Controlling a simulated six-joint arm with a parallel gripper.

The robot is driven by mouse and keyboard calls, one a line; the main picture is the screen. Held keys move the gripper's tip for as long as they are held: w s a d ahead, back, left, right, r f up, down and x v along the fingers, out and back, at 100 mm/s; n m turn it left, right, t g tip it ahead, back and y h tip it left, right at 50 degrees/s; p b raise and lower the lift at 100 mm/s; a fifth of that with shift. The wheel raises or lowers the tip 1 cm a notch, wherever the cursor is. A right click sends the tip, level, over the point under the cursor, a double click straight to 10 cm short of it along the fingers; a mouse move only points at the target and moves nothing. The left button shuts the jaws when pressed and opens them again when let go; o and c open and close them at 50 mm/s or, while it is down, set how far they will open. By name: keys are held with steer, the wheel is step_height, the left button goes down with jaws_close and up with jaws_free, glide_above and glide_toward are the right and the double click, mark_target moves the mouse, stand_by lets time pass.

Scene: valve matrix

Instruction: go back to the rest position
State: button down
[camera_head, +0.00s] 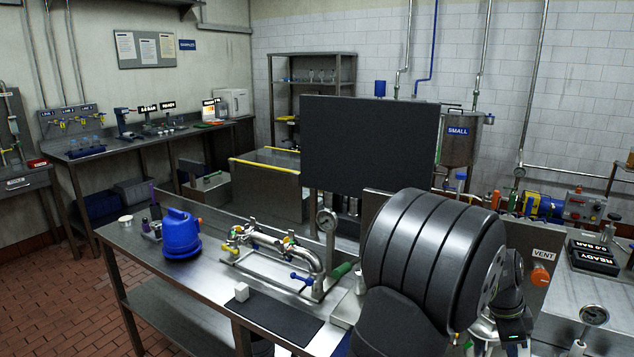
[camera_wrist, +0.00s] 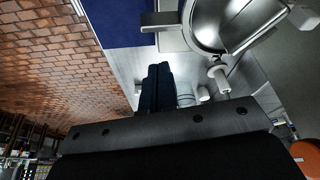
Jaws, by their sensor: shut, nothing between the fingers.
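My gripper (camera_wrist: 158,72) shows in the wrist view as two dark fingers side by side, shut with nothing between them. It is over a pale metal surface, apart from a shiny round steel vessel (camera_wrist: 207,28) at the upper right. In the head view my large dark arm fills the lower right, over the right end of the steel bench (camera_head: 215,262). My fingertips cannot be made out there, and the arm hides part of the bench and what stands behind it.
A black panel (camera_head: 369,143) stands behind. An orange-knobbed VENT panel (camera_head: 541,262) is right of my arm.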

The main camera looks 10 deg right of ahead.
mark_target(494, 343)
steer(key=shift+w+a+f, duration=0.25)
steer(key=shift+w+a, duration=0.95)
steer(key=shift+a, duration=0.05)
steer(key=s+d+n+t+y, duration=0.1)
steer(key=s+d+n+t, duration=0.3)
steer(key=d+n, duration=0.6)
steer(key=shift+d+n+t, duration=0.3)
steer(key=shift+n+t, duration=0.3)
steer(key=shift+n, duration=3.2)
